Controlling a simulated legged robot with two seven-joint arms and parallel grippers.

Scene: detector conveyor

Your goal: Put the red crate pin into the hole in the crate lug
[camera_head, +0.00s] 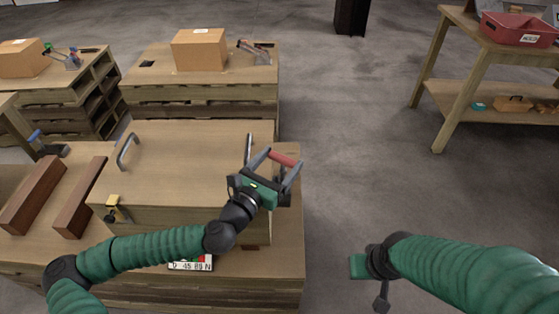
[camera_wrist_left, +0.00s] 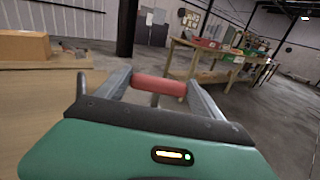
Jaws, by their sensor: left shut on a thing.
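The red crate pin (camera_head: 283,159) is held by its red handle between the fingertips of my left gripper (camera_head: 281,163), above the right side of the wooden crate (camera_head: 175,160). In the left wrist view, the red handle (camera_wrist_left: 158,86) lies crosswise between the fingers, and a thin grey shaft shows below it. I cannot make out the crate lug or its hole; my left gripper and forearm cover part of the crate's right front. A yellow and black fitting (camera_head: 113,207) sits at the crate's left front. My right gripper (camera_head: 381,296) is low at the right, away from the crate; its jaws are unclear.
The crate's lid has two metal handles, and two brown wooden blocks (camera_head: 35,194) lie to its left. A label plate (camera_head: 190,265) is at the bench front. Behind is a bench with a cardboard box (camera_head: 199,49). Open floor lies right of the bench.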

